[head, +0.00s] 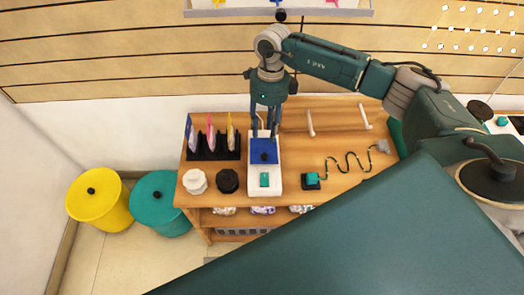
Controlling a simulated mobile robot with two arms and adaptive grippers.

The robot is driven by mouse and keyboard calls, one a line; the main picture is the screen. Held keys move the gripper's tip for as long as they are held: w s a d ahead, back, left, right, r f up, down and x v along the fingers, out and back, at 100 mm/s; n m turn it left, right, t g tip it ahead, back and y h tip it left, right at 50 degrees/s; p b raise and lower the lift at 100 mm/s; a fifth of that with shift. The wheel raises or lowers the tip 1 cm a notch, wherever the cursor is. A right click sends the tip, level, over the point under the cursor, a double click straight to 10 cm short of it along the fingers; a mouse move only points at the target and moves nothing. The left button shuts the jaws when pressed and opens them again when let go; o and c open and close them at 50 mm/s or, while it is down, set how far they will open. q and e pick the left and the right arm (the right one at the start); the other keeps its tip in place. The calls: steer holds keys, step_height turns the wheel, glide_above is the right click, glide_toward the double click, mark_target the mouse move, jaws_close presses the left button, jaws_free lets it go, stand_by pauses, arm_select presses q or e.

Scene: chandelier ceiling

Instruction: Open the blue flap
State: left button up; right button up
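The blue flap (258,146) is a blue square panel with a small dark knob, set in the upper part of a white box (264,192) on the wooden table. It appears to lie flat; its exact angle is hard to tell from above. A teal block (264,180) sits below it on the same box. My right gripper (265,132) points down at the flap's far edge, its fingers spread apart with nothing seen gripped between them. Whether the fingertips touch the flap cannot be told. My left gripper is not in view.
A dark rack (214,154) with colored pieces stands left of the box. A white jar (195,181) and a black jar (228,180) stand nearby. Yellow and teal bins (95,202) stand on the floor.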

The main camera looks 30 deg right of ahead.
glide_above(263, 154)
steer(key=f, duration=0.3)
steer(key=f+p, duration=0.1)
steer(key=f, duration=0.1)
steer(key=shift+w+d, duration=0.15)
steer(key=shift+d, duration=0.25)
steer(key=f, duration=0.3)
steer(key=shift+a+f, duration=0.2)
steer(key=shift+f, duration=0.15)
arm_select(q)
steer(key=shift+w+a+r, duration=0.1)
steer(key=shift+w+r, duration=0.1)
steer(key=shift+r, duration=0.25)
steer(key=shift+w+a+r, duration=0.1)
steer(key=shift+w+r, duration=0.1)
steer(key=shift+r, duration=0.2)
arm_select(e)
steer(key=shift+f, duration=0.6)
steer(key=shift+r, duration=0.1)
jaws_close()
